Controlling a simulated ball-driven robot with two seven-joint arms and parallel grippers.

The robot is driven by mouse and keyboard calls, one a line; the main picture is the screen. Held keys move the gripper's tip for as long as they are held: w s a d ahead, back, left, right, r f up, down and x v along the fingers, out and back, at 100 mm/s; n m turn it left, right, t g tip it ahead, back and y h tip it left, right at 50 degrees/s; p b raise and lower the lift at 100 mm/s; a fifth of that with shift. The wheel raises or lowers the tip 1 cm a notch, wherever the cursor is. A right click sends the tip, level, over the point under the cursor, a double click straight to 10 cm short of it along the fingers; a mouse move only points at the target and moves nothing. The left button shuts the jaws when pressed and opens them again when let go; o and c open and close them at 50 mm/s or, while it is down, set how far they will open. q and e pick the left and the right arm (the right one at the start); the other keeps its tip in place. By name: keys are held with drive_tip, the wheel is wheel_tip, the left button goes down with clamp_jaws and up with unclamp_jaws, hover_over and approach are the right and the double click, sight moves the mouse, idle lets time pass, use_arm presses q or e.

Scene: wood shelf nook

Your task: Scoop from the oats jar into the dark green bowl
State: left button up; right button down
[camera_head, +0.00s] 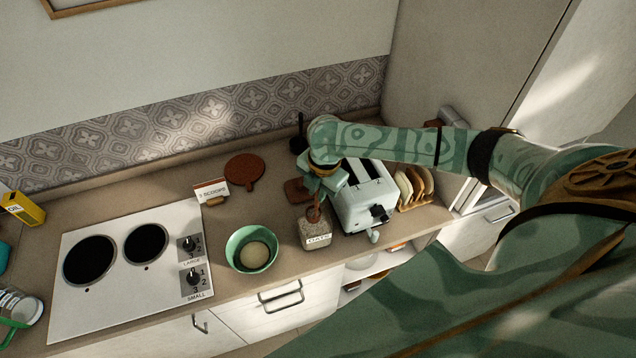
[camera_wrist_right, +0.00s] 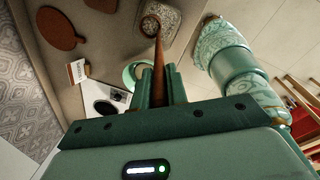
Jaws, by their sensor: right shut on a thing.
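The glass oats jar (camera_head: 315,229), labelled on its front, stands upright on the counter, open at the top with pale oats inside. It also shows in the wrist view (camera_wrist_right: 172,17). The green bowl (camera_head: 235,243) is left of the jar and holds a pale round heap. It is partly hidden behind my fingers in the wrist view (camera_wrist_right: 130,75). My right gripper (camera_head: 319,186) is above the jar, shut on the handle of a brown scoop (camera_wrist_right: 158,52). The scoop points down, its head at the jar's mouth; I cannot tell how deep. My left gripper is not in view.
A white toaster (camera_head: 364,205) stands close right of the jar, with a bread rack (camera_head: 414,186) beyond. A card reading SCOOPS (camera_head: 210,189), its number unclear, and a brown round board (camera_head: 244,170) are behind the bowl. A hob (camera_head: 125,275) lies left.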

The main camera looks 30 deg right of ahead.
drive_tip(key=shift+r, duration=2.6)
